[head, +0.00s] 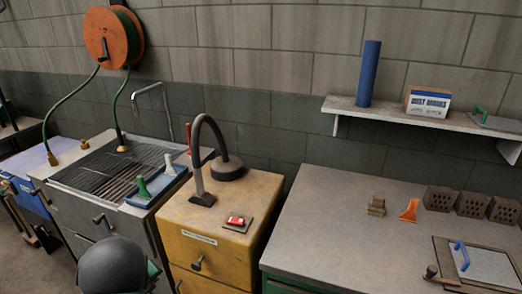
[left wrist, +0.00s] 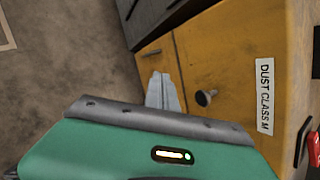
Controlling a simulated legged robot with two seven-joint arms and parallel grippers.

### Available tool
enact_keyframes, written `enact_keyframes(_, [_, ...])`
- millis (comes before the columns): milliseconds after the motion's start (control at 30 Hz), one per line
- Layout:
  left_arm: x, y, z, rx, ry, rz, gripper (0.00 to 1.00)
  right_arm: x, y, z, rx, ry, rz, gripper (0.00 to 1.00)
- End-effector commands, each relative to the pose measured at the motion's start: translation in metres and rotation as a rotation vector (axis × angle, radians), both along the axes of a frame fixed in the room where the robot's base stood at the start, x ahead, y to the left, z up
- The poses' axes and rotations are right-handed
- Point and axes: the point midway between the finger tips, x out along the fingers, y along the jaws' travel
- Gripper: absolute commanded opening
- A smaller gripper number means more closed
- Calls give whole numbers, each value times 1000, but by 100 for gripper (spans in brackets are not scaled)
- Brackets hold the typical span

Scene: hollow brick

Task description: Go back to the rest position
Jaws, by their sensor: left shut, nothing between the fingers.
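My left gripper (left wrist: 163,90) shows in the left wrist view with its grey fingers together and nothing between them. It is in front of the yellow cabinet (left wrist: 225,50), with the cabinet's round knob (left wrist: 206,97) to the right of the fingers. In the head view a dark rounded part of my arm shows at the bottom left, and the left fingers cannot be made out. My right gripper is in neither view. Three hollow bricks (head: 472,203) stand in a row on the grey worktop (head: 335,220) at the right.
The yellow cabinet carries a black hose arm (head: 212,125) and a red button (head: 236,221). A sink with a grate (head: 105,172) and blue tray (head: 158,187) is left of it. An orange scraper (head: 409,210) lies near the bricks. Bare floor (left wrist: 70,80) lies left of the cabinet.

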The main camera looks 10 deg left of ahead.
Motion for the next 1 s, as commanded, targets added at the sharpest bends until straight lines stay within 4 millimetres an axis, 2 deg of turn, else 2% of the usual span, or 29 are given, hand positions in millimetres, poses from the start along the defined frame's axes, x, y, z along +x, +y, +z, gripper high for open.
enact_keyframes(33, [2,-14,21,-68,-46,137,0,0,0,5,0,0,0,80])
enact_keyframes(167, [-12,-63,66,-328,-143,607,0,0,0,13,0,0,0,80])
enact_keyframes(267, [-55,-126,95,-598,-158,1075,0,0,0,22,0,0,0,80])
enact_keyframes(300, [-78,-152,102,-690,-141,1256,0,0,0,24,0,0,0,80])
enact_keyframes(400, [-132,-206,112,-839,-75,1613,0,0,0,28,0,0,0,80])
enact_keyframes(500, [-171,-240,116,-902,-17,1843,0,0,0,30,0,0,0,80])
enact_keyframes(633, [-191,-257,116,-925,17,1970,0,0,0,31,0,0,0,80])
enact_keyframes(1000, [-192,-257,116,-925,17,1973,0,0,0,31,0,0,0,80])
